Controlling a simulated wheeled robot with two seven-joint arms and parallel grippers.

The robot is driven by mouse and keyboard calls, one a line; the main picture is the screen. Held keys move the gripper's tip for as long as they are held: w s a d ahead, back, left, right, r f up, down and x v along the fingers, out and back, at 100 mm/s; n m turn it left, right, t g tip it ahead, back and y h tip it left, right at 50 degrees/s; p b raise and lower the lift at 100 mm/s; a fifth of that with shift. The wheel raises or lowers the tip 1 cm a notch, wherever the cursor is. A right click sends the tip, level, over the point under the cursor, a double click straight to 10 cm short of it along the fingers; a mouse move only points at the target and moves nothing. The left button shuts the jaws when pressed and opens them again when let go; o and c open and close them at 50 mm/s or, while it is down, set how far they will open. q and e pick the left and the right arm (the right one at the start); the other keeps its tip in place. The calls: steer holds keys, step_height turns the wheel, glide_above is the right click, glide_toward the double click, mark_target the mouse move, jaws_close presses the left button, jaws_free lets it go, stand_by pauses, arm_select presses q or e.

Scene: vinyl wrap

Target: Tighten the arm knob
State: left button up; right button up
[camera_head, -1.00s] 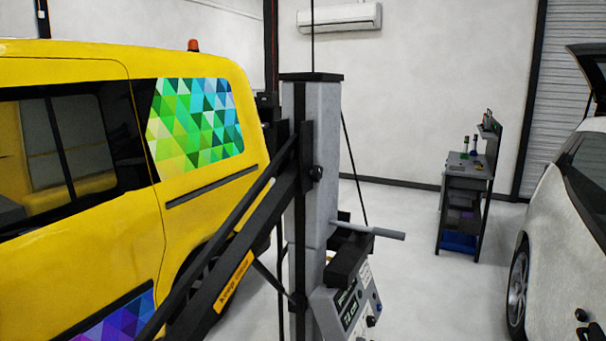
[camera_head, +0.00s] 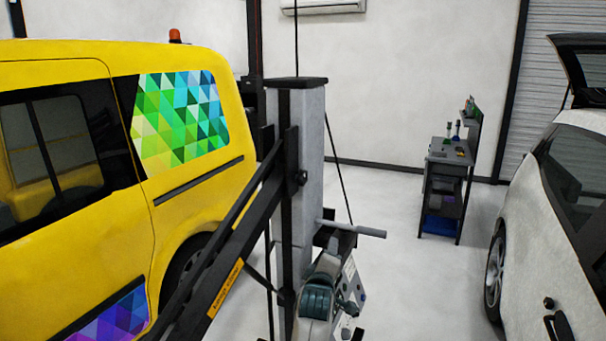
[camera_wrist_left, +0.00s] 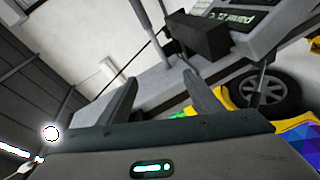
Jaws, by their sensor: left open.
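A small round black knob (camera_head: 302,178) sticks out at the right of the upright grey column (camera_head: 297,120), where a black slanted arm (camera_head: 225,245) meets it. I take this to be the arm knob; I cannot make it out in the left wrist view. My left gripper (camera_wrist_left: 162,88) has its two fingers apart with nothing held between them. In the head view my left wrist (camera_head: 319,300) is low in front of the column, below the knob and clear of it, and its fingertips cannot be made out. My right gripper is not recognisable in view.
A grey bar (camera_head: 355,229) juts right from the column. My wrist partly covers the control box (camera_head: 350,285). A yellow van (camera_head: 95,200) with coloured wrap stands left and a white car (camera_head: 545,220) right. A workbench (camera_head: 450,175) stands behind. Floor between column and bench is clear.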

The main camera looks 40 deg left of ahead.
arm_select(q)
steer(key=s+a+r+n+y, duration=0.1)
steer(key=s+a+r+n, duration=0.1)
steer(key=r, duration=0.6)
steer(key=s+a+r+n+y+p, duration=0.1)
steer(key=s+a+r+n+y, duration=0.1)
steer(key=r, duration=0.6)
steer(key=shift+s+a+r+n+t, duration=0.15)
steer(key=shift+s+a+n+t, duration=0.2)
steer(key=shift+a+n, duration=0.4)
arm_select(e)
steer(key=shift+a+r, duration=0.2)
steer(key=shift+r, duration=0.95)
arm_select(q)
steer(key=shift+d+r, duration=0.1)
arm_select(e)
steer(key=shift+w+d, duration=0.1)
steer(key=shift+d, duration=0.1)
